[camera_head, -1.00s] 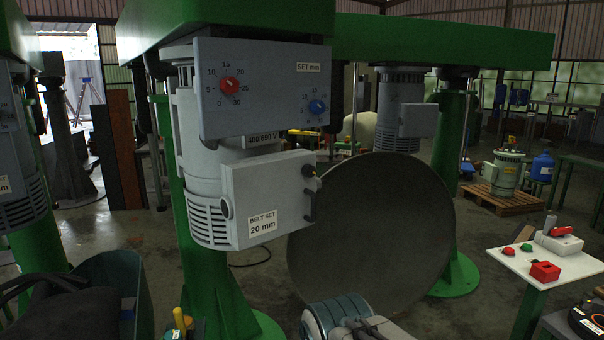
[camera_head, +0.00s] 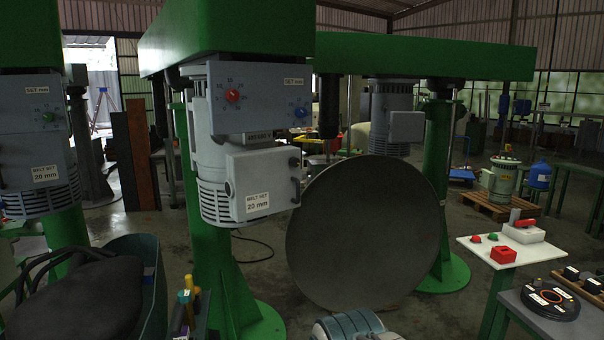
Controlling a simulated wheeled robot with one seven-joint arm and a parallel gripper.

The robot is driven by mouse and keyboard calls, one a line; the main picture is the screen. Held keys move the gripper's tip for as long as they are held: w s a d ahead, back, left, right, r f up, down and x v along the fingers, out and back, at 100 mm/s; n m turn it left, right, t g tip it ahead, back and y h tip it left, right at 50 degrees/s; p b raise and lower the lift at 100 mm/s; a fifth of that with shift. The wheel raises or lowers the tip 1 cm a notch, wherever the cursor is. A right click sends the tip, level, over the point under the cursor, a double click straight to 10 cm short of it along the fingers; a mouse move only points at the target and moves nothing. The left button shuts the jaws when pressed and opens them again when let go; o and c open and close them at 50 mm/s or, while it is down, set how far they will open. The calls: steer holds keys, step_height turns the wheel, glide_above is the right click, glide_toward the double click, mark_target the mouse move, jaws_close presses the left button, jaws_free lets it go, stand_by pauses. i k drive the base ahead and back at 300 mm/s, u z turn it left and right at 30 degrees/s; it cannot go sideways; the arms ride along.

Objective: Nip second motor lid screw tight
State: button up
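A grey motor (camera_head: 203,140) hangs under the green head of the nearest machine. Its grey lid box (camera_head: 258,180) carries a "BELT SET 20 mm" label, with dark knobs on its right edge. Above it is a grey panel (camera_head: 225,105) with a red dial and a blue dial. The individual lid screws are too small to tell apart. A light grey and teal rounded part, seemingly of my own arm, shows at the bottom middle. My gripper's fingers are not in view.
A large dark disc (camera_head: 362,232) stands right of the motor. A green column (camera_head: 222,265) rises below it. A dark bin (camera_head: 150,275) with black material is at lower left. A white table (camera_head: 530,247) with red and green buttons stands right. Open floor lies behind.

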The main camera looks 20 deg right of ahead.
mark_target(294, 161)
steer(key=u, duration=0.1)
steer(key=k, duration=0.35)
steer(key=z, duration=1.1)
steer(key=i, duration=1.5)
steer(key=u, duration=0.35)
